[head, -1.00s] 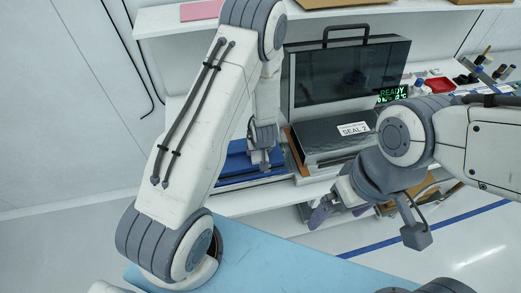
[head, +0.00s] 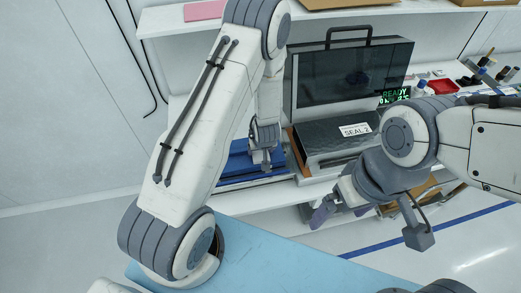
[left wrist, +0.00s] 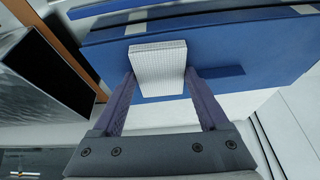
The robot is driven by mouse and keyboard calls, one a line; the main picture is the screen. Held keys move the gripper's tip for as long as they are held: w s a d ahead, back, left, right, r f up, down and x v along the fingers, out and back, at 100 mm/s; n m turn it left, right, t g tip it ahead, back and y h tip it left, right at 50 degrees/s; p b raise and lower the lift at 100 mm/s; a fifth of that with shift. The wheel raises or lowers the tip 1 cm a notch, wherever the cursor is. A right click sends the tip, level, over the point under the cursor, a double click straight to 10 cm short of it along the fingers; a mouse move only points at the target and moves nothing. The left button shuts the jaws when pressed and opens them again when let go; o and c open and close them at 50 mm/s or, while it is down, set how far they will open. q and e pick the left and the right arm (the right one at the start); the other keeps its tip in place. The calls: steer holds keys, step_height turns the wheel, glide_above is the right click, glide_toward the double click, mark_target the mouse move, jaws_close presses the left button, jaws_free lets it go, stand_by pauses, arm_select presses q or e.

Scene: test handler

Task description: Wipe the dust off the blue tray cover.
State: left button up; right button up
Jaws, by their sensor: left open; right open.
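The blue tray cover (head: 232,172) lies on the bench left of the sealing machine, partly hidden by my left arm. In the left wrist view the blue cover (left wrist: 245,50) fills the upper part. A white textured wiping pad (left wrist: 157,65) lies at my left gripper's fingertips (left wrist: 160,78), against the blue surface. The fingers stand apart, one at each side of the pad; I cannot tell whether they touch it. My left gripper (head: 262,160) is over the cover in the head view. My right gripper (head: 343,212) is open and empty, in front of the bench. Dust is not discernible.
A sealing machine (head: 350,75) labelled SEAL 2 stands right of the cover, with a READY display. A red tray (head: 442,87) and small bottles are at the right. A shelf (head: 160,20) runs above. A light-blue surface (head: 275,250) is in front.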

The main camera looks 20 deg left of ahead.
arm_select(q)
steer(key=c, duration=1.1)
steer(key=shift+r, duration=0.15)
steer(key=shift+f, duration=0.2)
stand_by(0.3)
